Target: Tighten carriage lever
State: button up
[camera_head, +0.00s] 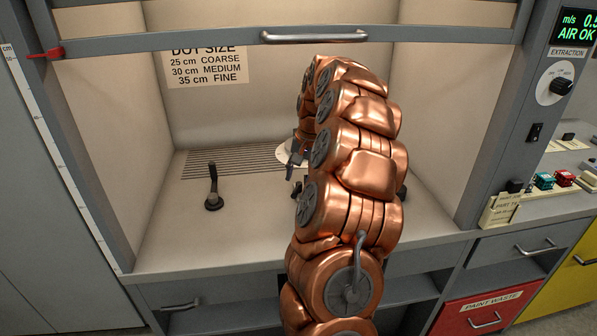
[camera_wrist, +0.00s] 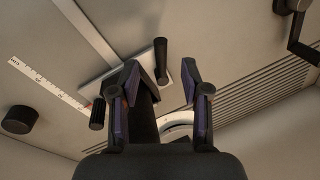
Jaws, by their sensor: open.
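In the wrist view, a dark upright lever handle (camera_wrist: 160,52) rises from a pale plate (camera_wrist: 92,90) on a rail beside a white scale; it looks like the carriage lever. My gripper (camera_wrist: 160,72) is open, with one finger on each side of the lever's lower part in this view. I cannot tell whether the fingers touch it or how far off it is. A dark ribbed knob (camera_wrist: 97,114) sits left of the left finger. In the head view my gripper (camera_head: 295,156) is small and mostly hidden by my copper arm, which also covers the carriage.
A black crank lever (camera_head: 212,188) stands on the hood floor at left, near the slatted vent (camera_head: 235,160). It also shows in the wrist view (camera_wrist: 298,38). A round black knob (camera_wrist: 18,119) and a white ring (camera_wrist: 178,125) are near the gripper. The raised sash (camera_head: 200,40) crosses the top.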

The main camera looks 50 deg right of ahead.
aim_at(295, 193)
jog(key=shift+w+a+f+p, duration=0.2)
jog(key=shift+f+p, duration=0.15)
jog(key=shift+f, duration=0.9)
jog(key=shift+w+a+f+p, duration=0.1)
jog(key=shift+w+f+p, duration=0.2)
jog(key=shift+f, duration=0.9)
jog(key=shift+w+a+f+p, duration=0.15)
jog(key=shift+f+p, duration=0.2)
jog(key=shift+f, duration=0.9)
grip_shut()
